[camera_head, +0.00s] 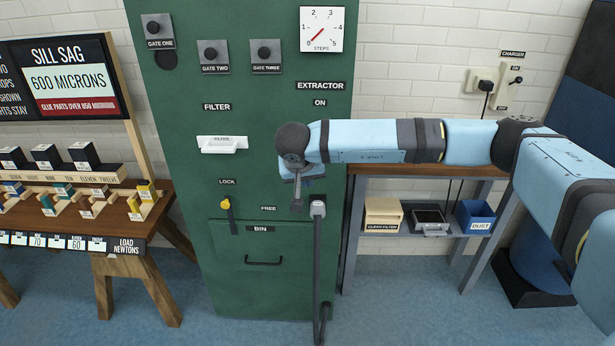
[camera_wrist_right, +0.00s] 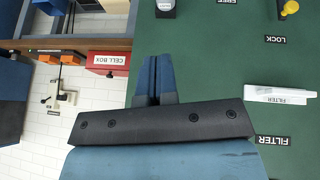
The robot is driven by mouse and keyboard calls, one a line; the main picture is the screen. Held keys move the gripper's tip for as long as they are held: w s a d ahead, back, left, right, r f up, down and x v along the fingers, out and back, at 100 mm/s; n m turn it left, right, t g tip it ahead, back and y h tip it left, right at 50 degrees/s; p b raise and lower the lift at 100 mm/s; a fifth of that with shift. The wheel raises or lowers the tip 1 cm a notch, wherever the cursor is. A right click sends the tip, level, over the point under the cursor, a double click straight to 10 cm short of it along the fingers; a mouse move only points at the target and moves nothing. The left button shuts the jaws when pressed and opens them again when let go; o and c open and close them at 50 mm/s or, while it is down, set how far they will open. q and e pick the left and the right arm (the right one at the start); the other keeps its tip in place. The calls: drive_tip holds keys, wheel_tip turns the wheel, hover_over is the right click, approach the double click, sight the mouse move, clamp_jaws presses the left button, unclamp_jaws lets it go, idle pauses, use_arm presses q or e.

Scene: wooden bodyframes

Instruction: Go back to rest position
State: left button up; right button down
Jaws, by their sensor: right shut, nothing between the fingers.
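My right arm comes in from the right in the head view and reaches across the front of the green cabinet (camera_head: 265,285). My right gripper (camera_head: 297,200) hangs at the arm's end, just above and left of the grey upright handle (camera_head: 318,209). In the right wrist view, the blue fingers of my right gripper (camera_wrist_right: 153,78) are together with nothing between them, against the green cabinet front (camera_wrist_right: 215,60). No contact with the cabinet is visible. My left gripper is not in view.
The cabinet carries a white filter tray (camera_head: 222,145), a yellow lock lever (camera_head: 226,205) and a dial (camera_head: 321,29). At left stands a wooden table (camera_head: 120,222) with labelled blocks. At right, a shelf holds a clean filter box (camera_head: 383,211) and a blue dust bin (camera_head: 475,216).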

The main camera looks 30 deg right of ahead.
drive_tip(key=shift+s, duration=0.1)
